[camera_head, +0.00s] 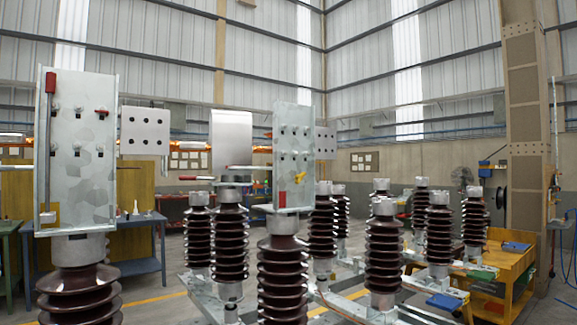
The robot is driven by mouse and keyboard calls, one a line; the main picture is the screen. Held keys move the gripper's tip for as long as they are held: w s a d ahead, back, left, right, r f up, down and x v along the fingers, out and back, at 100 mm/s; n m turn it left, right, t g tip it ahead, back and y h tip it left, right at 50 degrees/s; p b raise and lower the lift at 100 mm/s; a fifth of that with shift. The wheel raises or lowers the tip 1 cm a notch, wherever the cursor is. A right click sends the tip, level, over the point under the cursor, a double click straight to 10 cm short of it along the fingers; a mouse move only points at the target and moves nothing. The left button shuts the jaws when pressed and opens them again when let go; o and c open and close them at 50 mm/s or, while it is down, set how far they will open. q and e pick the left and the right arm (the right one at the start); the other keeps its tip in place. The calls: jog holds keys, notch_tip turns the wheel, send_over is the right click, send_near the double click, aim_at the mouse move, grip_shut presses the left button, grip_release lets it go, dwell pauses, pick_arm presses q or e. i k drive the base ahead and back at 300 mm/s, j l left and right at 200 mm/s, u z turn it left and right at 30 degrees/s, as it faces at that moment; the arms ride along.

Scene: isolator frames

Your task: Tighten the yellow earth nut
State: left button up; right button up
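A small yellow part (300,178), which looks like the yellow earth nut, sits low on the right side of the middle galvanised plate (290,135). Several dark bolts are on the plate above it. The plate stands upright on top of a brown ribbed insulator (283,275). The yellow part is too small to tell how far it is screwed in. Neither of my grippers is in view.
A larger plate (80,190) with bolts and a red-topped rod (50,85) stands on an insulator at the near left. More insulators (384,250) stand on steel frames behind. An orange workbench (500,270) is at right, a blue-grey table (135,267) at left.

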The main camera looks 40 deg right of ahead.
aim_at(298, 178)
jog(key=z, duration=1.25)
